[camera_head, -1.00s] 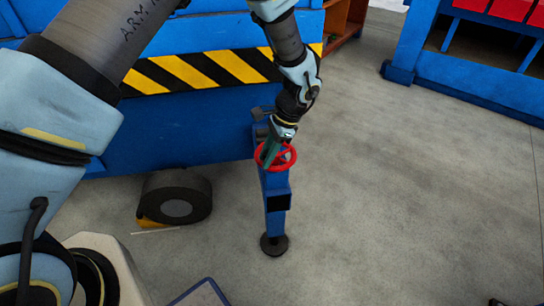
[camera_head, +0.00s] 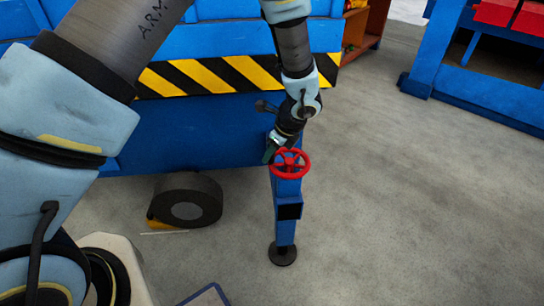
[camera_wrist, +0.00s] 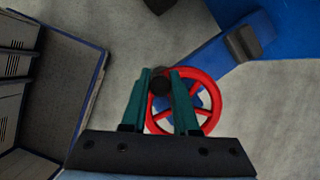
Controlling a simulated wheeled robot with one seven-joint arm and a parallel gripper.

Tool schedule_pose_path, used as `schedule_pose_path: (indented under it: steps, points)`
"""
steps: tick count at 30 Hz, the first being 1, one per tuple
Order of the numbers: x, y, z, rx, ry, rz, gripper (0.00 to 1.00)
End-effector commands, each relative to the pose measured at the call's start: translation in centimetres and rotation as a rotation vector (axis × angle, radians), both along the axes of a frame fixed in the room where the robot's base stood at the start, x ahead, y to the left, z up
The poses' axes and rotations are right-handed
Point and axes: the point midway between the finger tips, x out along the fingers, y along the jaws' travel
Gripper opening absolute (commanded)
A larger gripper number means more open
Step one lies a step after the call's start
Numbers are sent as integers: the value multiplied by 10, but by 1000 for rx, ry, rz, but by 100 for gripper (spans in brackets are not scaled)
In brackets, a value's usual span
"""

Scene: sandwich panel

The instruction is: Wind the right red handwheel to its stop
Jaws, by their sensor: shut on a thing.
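The red handwheel (camera_head: 290,163) sits on top of a blue post that stands upright on a round dark foot. My gripper (camera_head: 269,153) is at the wheel's left side, its green fingers pointing down. In the wrist view, the red handwheel (camera_wrist: 213,98) lies beyond the fingers, and the gripper (camera_wrist: 160,88) is shut on a dark round knob (camera_wrist: 160,80) at the wheel's rim. The fingers hide part of the rim. In the head view the knob is hidden by the gripper.
A blue machine body with a black-and-yellow striped band (camera_head: 210,77) stands behind the post. A dark wheel (camera_head: 186,204) is on the floor to the left. A blue frame (camera_head: 480,90) stands at the back right. The grey floor right of the post is clear.

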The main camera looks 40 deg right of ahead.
Motion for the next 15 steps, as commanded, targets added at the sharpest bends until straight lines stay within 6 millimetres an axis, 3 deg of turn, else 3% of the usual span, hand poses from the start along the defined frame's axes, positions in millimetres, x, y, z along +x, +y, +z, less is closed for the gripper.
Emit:
schedule_pose_path:
  steps: [15]
  points:
    - [5,-3,0,0,0,-100,0]
